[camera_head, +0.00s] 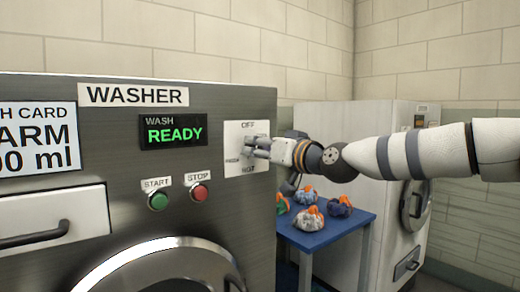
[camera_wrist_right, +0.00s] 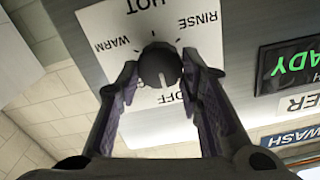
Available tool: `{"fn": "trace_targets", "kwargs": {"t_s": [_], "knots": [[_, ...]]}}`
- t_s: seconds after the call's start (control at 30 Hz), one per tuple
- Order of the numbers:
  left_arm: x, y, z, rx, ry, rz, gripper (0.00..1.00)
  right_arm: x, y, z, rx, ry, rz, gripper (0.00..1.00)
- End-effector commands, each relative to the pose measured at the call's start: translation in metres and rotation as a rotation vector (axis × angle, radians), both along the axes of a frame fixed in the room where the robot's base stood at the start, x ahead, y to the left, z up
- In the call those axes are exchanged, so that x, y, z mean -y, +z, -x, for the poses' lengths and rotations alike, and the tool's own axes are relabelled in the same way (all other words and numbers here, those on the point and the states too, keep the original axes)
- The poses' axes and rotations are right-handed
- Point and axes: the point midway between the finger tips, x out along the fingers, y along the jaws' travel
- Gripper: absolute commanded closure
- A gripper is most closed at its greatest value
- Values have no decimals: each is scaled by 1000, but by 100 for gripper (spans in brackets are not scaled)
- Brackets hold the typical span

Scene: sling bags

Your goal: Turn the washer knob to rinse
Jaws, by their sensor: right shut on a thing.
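The washer knob (camera_wrist_right: 160,62) is dark and round, on a white dial plate (camera_head: 235,134) at the right end of the washer's front. In the right wrist view, upside down, the plate reads HOT at top, RINSE upper right, WARM left and OFF at bottom. A pale mark on the knob points down toward OFF. My right gripper (camera_head: 257,147) reaches in from the right, its fingers on either side of the knob and shut on it. In the head view the gripper hides the knob. My left gripper is not in view.
The washer display (camera_head: 173,131) reads WASH READY. The green start button (camera_head: 158,201) and red stop button (camera_head: 199,193) sit below it, left of the dial. A blue table (camera_head: 322,241) with several small bundles stands below my right arm, before a white machine (camera_head: 340,125).

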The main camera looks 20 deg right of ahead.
Motion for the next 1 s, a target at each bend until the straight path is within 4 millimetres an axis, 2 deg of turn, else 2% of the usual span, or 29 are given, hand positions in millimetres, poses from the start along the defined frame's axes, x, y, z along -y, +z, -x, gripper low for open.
{"fn": "trace_targets", "kwargs": {"t_s": [0.37, 1.0], "knots": [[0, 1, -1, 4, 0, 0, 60, 1, -1, 0, -54, -2, -144, 94], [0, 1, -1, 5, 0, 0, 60, 2, -3, -1, -259, 0, -707, 94]]}}
